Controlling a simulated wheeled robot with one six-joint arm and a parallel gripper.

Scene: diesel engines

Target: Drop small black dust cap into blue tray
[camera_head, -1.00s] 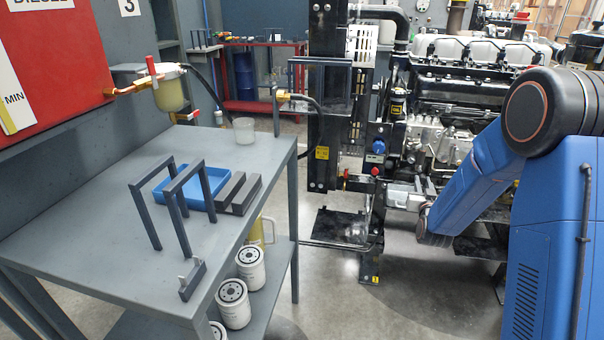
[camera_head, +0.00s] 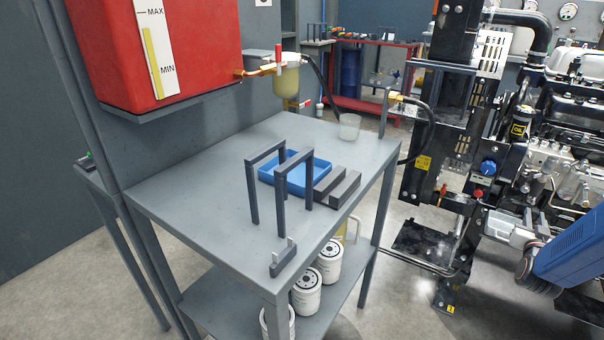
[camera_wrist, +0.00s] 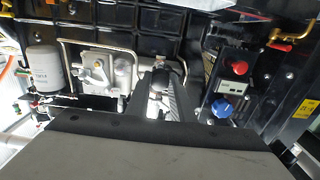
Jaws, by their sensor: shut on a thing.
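The blue tray (camera_head: 267,173) lies on the grey workbench, partly hidden behind two dark arch-shaped frames. My gripper (camera_wrist: 160,82) points at the engine's side in the wrist view and is shut. The small black dust cap cannot be made out clearly; the dark fingers and the grey wrist housing hide much of the grip. In the head view my blue arm is at the right edge, in front of the engine, well to the right of the tray and apart from the bench.
The grey workbench (camera_head: 195,185) also bears dark blocks (camera_head: 345,188), a clear cup (camera_head: 349,127) and a small bracket (camera_head: 284,260). White filters (camera_head: 307,291) stand on its lower shelf. A red tank (camera_head: 115,50) hangs at the left. Floor shows between bench and engine.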

